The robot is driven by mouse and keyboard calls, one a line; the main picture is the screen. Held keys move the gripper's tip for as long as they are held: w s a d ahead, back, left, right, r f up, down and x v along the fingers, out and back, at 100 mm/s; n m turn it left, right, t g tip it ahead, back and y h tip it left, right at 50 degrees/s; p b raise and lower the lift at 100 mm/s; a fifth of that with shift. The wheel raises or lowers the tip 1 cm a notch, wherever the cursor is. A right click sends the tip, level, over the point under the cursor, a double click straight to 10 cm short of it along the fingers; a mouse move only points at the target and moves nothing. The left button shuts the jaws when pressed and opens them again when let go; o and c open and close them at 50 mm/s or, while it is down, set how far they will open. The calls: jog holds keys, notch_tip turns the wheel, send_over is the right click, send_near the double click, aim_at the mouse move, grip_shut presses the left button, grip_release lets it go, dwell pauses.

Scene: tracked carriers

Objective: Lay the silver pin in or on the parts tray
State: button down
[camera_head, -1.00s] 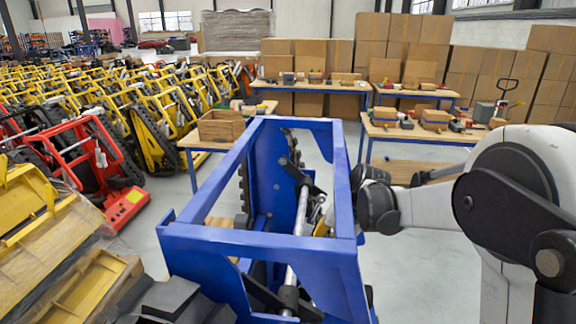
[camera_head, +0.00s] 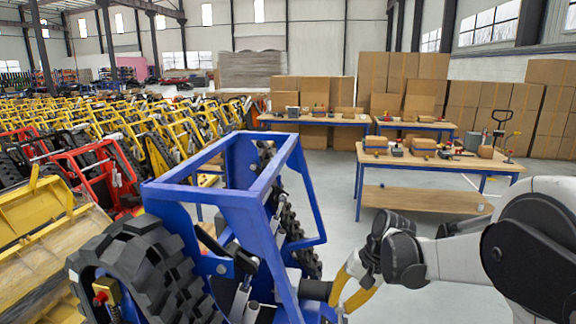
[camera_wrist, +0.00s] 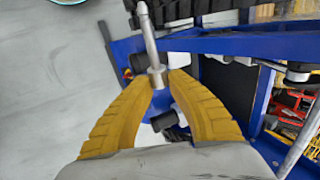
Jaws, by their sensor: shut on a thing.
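The silver pin (camera_wrist: 151,42) shows in the wrist view, a rod with a collar near its lower end. My gripper (camera_wrist: 158,80) is shut on it, with the yellow fingers on either side of the collar. In the head view my gripper (camera_head: 350,292) is at the right side of the blue carrier frame (camera_head: 222,198), low down. The pin cannot be made out there. I cannot identify the parts tray for certain. The edge of a round, teal-rimmed thing (camera_wrist: 68,2) shows at the top left of the wrist view, on the grey floor; most of it is cut off.
The blue carrier with its black tracks (camera_head: 150,265) stands close by. A workbench (camera_head: 440,162) with several small items is at the right, with others behind it. Rows of yellow and red carriers fill the left. Grey floor lies clear between the carrier and workbench.

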jog(key=s+d+f+b, duration=0.1)
jog(key=s+f+b, duration=0.1)
jog(key=f+b, duration=0.2)
jog(key=s+d+f+n+b, duration=0.1)
jog(key=s+d+f+b, duration=0.1)
jog(key=f, duration=0.7)
jog(key=s+d+f+n+g+b, duration=0.1)
jog(key=s+f+b, duration=0.3)
jog(key=f+b, duration=0.1)
jog(key=shift+d+f+b, duration=0.3)
jog(key=shift+f+b, duration=0.05)
jog(key=shift+f, duration=0.45)
